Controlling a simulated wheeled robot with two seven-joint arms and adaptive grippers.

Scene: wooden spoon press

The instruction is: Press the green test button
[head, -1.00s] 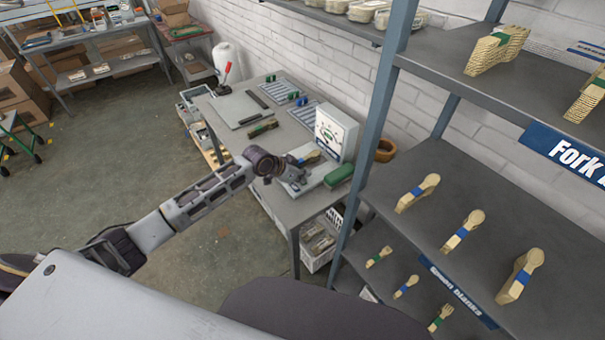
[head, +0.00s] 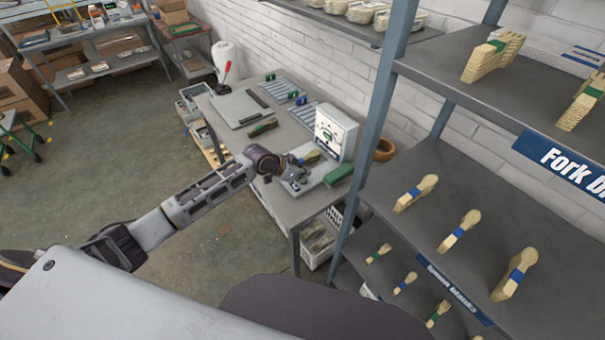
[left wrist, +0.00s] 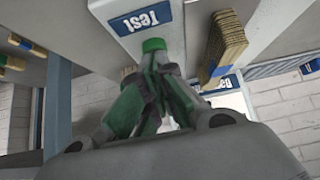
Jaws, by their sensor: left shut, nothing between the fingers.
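The green test button (left wrist: 153,45) shows in the left wrist view, on a white housing with a blue "Test" label (left wrist: 138,17). My left gripper (left wrist: 150,85) is shut and empty, its fingertips just below the button in that view. I cannot tell whether they touch it. In the head view my left gripper (head: 298,172) is over the base of the white press (head: 336,134) on the grey bench, and the button cannot be made out there. My right gripper is in neither view.
A green block (head: 338,175) lies close right of my left gripper. A bundle of wooden spoons (left wrist: 223,45) is beside the housing. A grey shelf rack (head: 372,120) stands right of the bench (head: 300,215). Open floor (head: 130,170) lies to the left.

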